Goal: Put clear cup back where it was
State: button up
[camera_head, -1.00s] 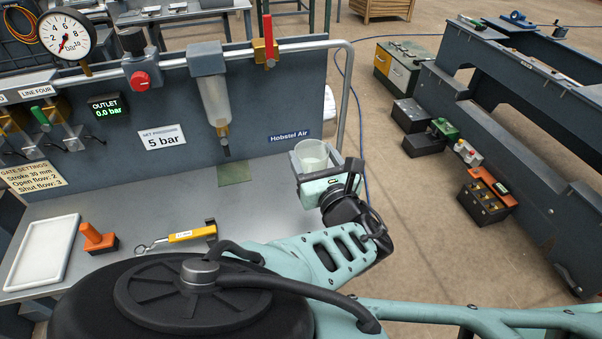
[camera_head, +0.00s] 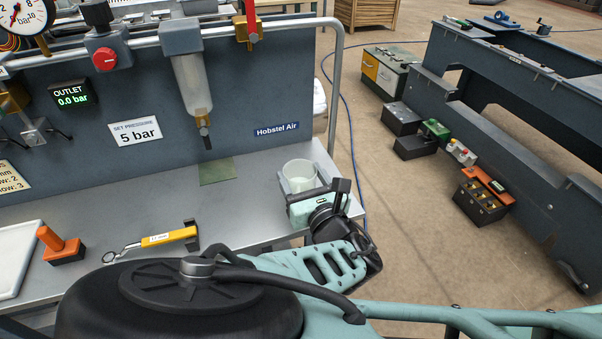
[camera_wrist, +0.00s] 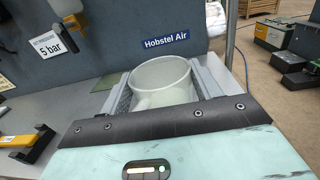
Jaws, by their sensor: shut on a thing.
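The clear cup (camera_head: 299,174) is a see-through round tumbler, upright, at the right end of the grey bench (camera_head: 245,205). Its open rim and pale inside also show in the wrist view (camera_wrist: 161,82). My gripper (camera_head: 302,190) is shut on the cup, with one grey finger on each side of it in the wrist view (camera_wrist: 163,85). The cup's lower part is hidden by my gripper, so I cannot tell whether it touches the bench. A green square mat (camera_head: 217,171) lies bare on the bench, left of the cup, below the filter bowl (camera_head: 194,85).
The bench's upright panel (camera_head: 250,90) stands behind the cup, with a pipe (camera_head: 334,90) bending down at its right end. A yellow tagged tool (camera_head: 170,237), an orange-handled block (camera_head: 62,245) and a white tray (camera_head: 15,265) lie at the left. The bench between mat and cup is clear.

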jog(key=shift+f, duration=0.2)
jog(key=o, duration=1.1)
jog(key=shift+f, duration=0.15)
